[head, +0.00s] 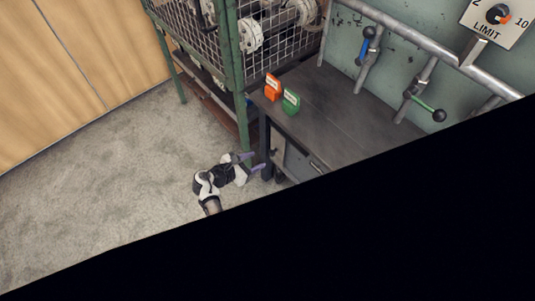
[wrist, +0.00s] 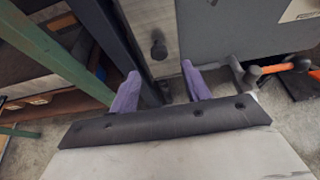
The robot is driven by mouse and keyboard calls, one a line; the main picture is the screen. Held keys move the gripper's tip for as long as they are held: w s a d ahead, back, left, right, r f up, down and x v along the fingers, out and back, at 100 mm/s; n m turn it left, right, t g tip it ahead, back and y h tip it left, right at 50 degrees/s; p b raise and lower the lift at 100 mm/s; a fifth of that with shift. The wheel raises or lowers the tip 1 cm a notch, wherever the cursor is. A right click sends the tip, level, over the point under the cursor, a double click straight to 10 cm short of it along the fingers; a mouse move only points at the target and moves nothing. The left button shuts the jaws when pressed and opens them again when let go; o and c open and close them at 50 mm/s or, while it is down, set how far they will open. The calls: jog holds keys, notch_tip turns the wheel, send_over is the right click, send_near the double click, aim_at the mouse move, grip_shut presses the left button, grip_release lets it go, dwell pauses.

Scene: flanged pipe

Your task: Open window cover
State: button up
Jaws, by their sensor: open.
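I cannot make out a part that is clearly a window cover in either view. My gripper (head: 257,162) is low beside the left end of the dark workbench (head: 335,103), above the floor. In the wrist view its two purple fingers (wrist: 160,68) are apart with nothing between them. Beyond them is a light grey panel (wrist: 150,22) with a dark round knob (wrist: 158,50). The fingertips appear close to this panel, but I cannot tell if they touch it.
A green-framed mesh cage (head: 232,55) stands left of the workbench. An orange tag (head: 272,87) and a green tag (head: 291,102) stand on the bench. Orange-handled tools (wrist: 277,68) lie at right in the wrist view. Grey floor (head: 110,180) is free at left.

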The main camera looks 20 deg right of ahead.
jog(key=x, duration=0.8)
jog(key=shift+b, duration=0.35)
jog(key=shift+a, duration=0.1)
jog(key=shift+c, duration=0.3)
grip_shut()
